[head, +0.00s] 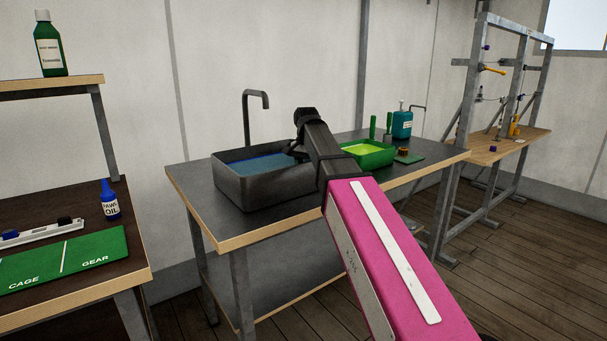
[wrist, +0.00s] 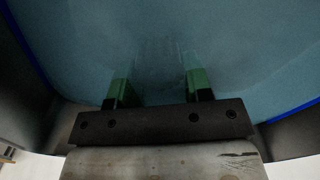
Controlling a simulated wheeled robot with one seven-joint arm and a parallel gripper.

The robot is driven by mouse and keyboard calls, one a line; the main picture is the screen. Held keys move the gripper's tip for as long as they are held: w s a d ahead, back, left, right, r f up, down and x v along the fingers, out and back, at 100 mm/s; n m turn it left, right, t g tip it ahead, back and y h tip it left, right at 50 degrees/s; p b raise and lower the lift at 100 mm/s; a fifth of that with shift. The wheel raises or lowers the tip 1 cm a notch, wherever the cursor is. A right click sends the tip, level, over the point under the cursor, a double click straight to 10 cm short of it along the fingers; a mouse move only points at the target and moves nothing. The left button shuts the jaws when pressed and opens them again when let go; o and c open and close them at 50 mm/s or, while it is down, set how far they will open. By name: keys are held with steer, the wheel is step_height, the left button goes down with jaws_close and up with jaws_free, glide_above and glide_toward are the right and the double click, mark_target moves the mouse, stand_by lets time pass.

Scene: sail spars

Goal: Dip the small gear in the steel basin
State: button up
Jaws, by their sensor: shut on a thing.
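The steel basin (head: 255,192), dark grey and holding blue liquid (head: 250,166), stands on the middle bench below a bent tap. My gripper (wrist: 160,75) is over the basin's right part, pointing down, with its green fingers reaching into the blue liquid in the wrist view. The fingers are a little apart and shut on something. A faint blurred shape shows between them under the liquid, too dim to make out; I take it to be the small gear. In the head view my arm hides the fingertips.
A green tray (head: 372,160) of yellow-green liquid stands right of the basin, with a teal pump bottle (head: 402,124) behind. A left bench holds a green CAGE and GEAR mat (head: 62,262) and a blue oil bottle (head: 110,200). A metal frame (head: 462,100) stands far right.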

steer(key=shift+s+a, duration=0.25)
steer(key=shift+a, duration=0.1)
steer(key=shift+d, duration=0.1)
steer(key=shift+w+d, duration=0.3)
stand_by(0.4)
steer(key=shift+r, duration=0.25)
step_height(320, 180, up, 12)
steer(key=shift+r, duration=0.25)
stand_by(0.7)
